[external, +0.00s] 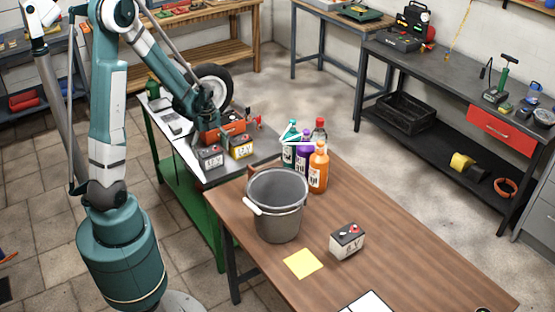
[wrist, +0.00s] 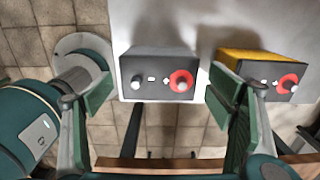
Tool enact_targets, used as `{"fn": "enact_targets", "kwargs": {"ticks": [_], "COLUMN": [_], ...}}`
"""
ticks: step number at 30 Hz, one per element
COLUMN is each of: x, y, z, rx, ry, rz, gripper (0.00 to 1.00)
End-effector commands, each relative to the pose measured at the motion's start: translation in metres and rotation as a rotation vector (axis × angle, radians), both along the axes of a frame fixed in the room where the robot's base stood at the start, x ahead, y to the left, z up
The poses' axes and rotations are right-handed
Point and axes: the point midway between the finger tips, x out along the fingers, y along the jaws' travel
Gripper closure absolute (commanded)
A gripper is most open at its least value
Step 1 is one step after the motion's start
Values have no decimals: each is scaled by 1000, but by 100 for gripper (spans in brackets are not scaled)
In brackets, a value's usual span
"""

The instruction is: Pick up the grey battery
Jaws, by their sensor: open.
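The grey battery (wrist: 158,75) has a dark grey top with one grey and one red terminal. In the wrist view it lies beyond the fingertips, within the gap between them. It also shows in the external view (external: 211,157), on the bench beside a yellow battery (external: 241,147). The yellow battery shows in the wrist view (wrist: 262,68) too, partly behind the right finger. My gripper (wrist: 160,108) is open and empty, with the left finger left of the grey battery and the right finger between the two batteries. In the external view its fingertips are hard to make out.
A similar dark-topped battery (external: 347,240) stands on the wooden table (external: 420,270). A grey bucket (external: 277,205), several bottles (external: 318,168) and a yellow note (external: 303,263) are there too. An orange-red box (external: 225,130) sits behind the bench batteries.

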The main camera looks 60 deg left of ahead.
Motion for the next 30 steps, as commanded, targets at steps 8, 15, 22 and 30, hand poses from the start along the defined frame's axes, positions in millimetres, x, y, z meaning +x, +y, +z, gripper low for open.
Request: {"fn": "enact_targets", "kwargs": {"ticks": [8, 15, 22, 30], "x": [0, -1, -1, -1], "y": [1, 3, 3, 3], "z": [-13, -39, -52, -52], "rx": [0, 0, 0, 0], "ry": [0, 0, 0, 0], "rz": [0, 0, 0, 0], "gripper": [19, 19, 19, 19]}}
